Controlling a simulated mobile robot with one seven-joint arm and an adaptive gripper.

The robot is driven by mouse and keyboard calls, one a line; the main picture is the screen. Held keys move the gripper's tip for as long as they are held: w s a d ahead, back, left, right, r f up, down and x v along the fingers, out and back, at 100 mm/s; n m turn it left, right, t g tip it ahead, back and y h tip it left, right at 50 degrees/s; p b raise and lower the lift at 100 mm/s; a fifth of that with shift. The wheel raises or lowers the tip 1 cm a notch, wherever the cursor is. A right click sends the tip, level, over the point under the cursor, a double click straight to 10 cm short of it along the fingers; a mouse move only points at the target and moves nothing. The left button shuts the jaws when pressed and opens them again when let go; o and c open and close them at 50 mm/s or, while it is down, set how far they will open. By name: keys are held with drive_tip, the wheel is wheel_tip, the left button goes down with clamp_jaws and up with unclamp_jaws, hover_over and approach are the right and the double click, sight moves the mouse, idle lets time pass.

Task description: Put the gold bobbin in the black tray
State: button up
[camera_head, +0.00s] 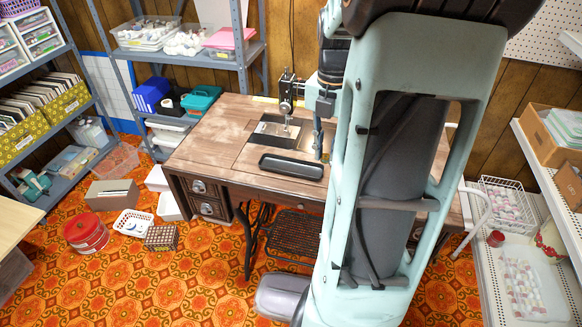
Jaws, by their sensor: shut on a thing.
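The black tray (291,167) is a shallow, dark oblong on the wooden sewing table, near its front edge and in front of the sewing machine. It looks empty. My gripper (318,152) shows as a narrow dark shape pointing down over the table, just right of and behind the tray, partly covered by my arm. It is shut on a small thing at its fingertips. I cannot make out the gold bobbin clearly; its colour and shape are too small or hidden there, and I see no other bobbin on the table.
The sewing machine (287,95) stands close behind and left of my gripper. The wooden table (215,140) is clear left of the tray. My arm hides much of its right side. Shelves stand left, behind and right. A red tin (86,234) and baskets sit on the patterned floor.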

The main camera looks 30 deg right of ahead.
drive_tip(key=w+a+f+b, duration=0.1)
drive_tip(key=w+f, duration=0.3)
drive_tip(key=w, duration=0.4)
drive_tip(key=b, duration=0.1)
hover_over(291, 169)
drive_tip(key=f, duration=0.2)
drive_tip(key=s+f, duration=0.1)
drive_tip(key=f, duration=0.1)
drive_tip(key=shift+f, duration=0.25)
drive_tip(key=shift+w+f+b, duration=0.3)
drive_tip(key=shift+w+f, duration=0.05)
drive_tip(key=shift+f, duration=0.05)
drive_tip(key=f, duration=0.3)
drive_tip(key=shift+w+f+b, duration=0.2)
drive_tip(key=shift+b, duration=0.2)
drive_tip(key=o, duration=0.7)
drive_tip(key=shift+r, duration=0.2)
wheel_tip(291, 169, up, 12)
drive_tip(key=p, duration=0.3)
